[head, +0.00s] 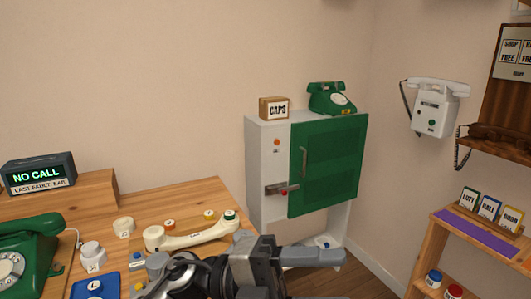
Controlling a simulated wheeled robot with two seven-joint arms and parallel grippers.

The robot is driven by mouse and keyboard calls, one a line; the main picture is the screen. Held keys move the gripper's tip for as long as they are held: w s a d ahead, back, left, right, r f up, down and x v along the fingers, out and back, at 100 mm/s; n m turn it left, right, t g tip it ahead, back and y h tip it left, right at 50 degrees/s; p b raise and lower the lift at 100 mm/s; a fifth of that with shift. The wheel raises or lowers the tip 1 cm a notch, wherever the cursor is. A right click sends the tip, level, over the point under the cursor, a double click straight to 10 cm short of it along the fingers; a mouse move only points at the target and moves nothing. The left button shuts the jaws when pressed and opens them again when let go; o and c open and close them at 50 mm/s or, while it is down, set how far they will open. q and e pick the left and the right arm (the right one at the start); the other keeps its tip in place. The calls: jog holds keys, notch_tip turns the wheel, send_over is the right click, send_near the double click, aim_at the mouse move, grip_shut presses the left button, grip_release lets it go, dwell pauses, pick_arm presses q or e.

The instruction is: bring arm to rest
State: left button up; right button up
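My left gripper (318,276) is at the bottom middle, in front of the wooden desk's right edge and below the cabinet. One grey finger points right, and what looks like the other is only a sliver at the frame's bottom edge. They appear spread, with nothing seen between them. My arm covers part of the desk front. My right gripper is not in view. A cream handset (190,236) lies on the desk just beyond my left arm.
The wooden desk (185,198) holds a green dial phone (38,240), several knobs and a NO CALL display (40,174). A cabinet with a shut green door (327,165) carries a green phone (331,98) and a CAPS box (274,108). A white wall phone (432,112) and shelf (433,248) stand right.

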pick_arm(q)
jog(key=w+a+f+n+t+y, duration=0.4)
jog(key=a+f+n+t+y, duration=0.15)
jog(key=n+t, duration=0.75)
jog(key=w+a+f+n+t+y, duration=0.4)
jog(key=a+f+n+t, duration=0.25)
jog(key=n+t, duration=0.55)
jog(key=s+a+f+n+g+y, duration=0.3)
jog(key=s+a+f+n+g, duration=0.1)
jog(key=f, duration=0.6)
jog(key=s+a+f+n+g+y, duration=0.4)
jog(key=s+a+f+n+g, duration=0.1)
jog(key=s+f, duration=0.4)
jog(key=shift+f+n+g, duration=0.3)
jog(key=shift+f+n, duration=0.2)
jog(key=shift+f, duration=0.15)
